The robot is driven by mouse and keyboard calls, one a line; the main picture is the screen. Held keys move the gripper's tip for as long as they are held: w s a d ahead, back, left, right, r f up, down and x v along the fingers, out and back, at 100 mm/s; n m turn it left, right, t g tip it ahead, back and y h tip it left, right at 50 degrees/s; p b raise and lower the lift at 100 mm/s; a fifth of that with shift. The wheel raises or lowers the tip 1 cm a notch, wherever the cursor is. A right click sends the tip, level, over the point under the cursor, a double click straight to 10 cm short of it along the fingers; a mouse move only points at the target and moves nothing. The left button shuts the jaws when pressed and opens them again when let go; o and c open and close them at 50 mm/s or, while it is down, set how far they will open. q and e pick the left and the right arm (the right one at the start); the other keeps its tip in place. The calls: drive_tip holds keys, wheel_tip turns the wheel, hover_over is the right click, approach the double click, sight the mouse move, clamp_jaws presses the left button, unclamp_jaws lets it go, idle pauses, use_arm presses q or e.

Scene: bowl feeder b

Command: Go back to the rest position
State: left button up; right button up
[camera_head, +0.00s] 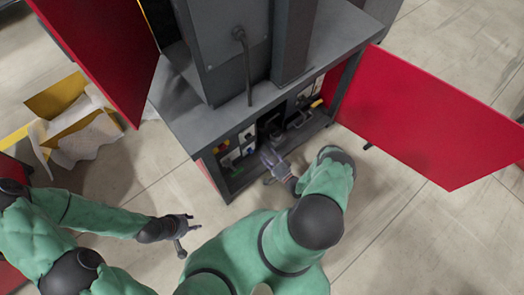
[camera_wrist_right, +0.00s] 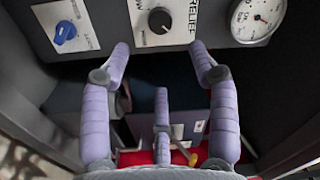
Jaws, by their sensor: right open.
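My right gripper (camera_head: 272,160) reaches into the open front of the grey machine cabinet (camera_head: 180,115). In the right wrist view its lilac fingers (camera_wrist_right: 160,65) are spread wide with nothing between them. They point at a grey control panel (camera_wrist_right: 110,15) with a blue knob (camera_wrist_right: 65,32), a black knob (camera_wrist_right: 160,20) and a round gauge (camera_wrist_right: 258,17). The fingers look apart from the knobs. My left gripper (camera_head: 184,232) hangs over bare floor in front of the cabinet, holding nothing visible. Its finger opening is too small to judge.
A red door (camera_head: 430,115) stands open at the cabinet's right, and another (camera_head: 105,50) at its left. A yellow box with white sheets (camera_head: 75,125) lies on the floor at the left. The cabinet's frame and walls surround my right gripper closely. Floor in front is clear.

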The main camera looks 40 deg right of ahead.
drive_tip(key=shift+s, duration=0.25)
idle(0.4)
